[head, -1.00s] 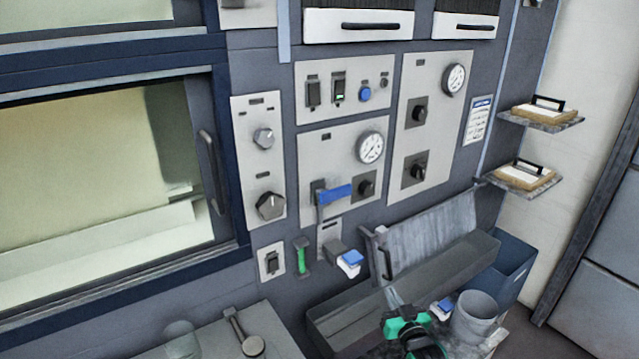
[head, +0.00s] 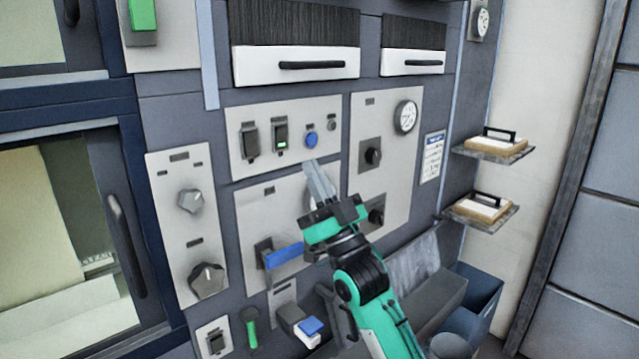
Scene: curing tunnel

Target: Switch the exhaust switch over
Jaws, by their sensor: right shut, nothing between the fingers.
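The label of the exhaust switch is too small to read, so I cannot tell which switch it is. The upper panel (head: 287,105) carries a dark rocker switch (head: 250,138), a second rocker (head: 281,134) with a green light, and a blue button (head: 311,139). Another rocker switch (head: 216,341) sits on a small plate at the lower left. My right gripper (head: 317,172) is shut and empty, its fingers pointing up just below the blue button and in front of the gauge panel, hiding most of that gauge. My left gripper is not in view.
A blue lever handle (head: 284,256) sticks out below my right gripper. Rotary knobs (head: 191,200) are on the left plate, and a black knob (head: 373,155) is on the right panel. The oven door handle (head: 126,245) stands at the left. Two shelves (head: 493,151) project at the right.

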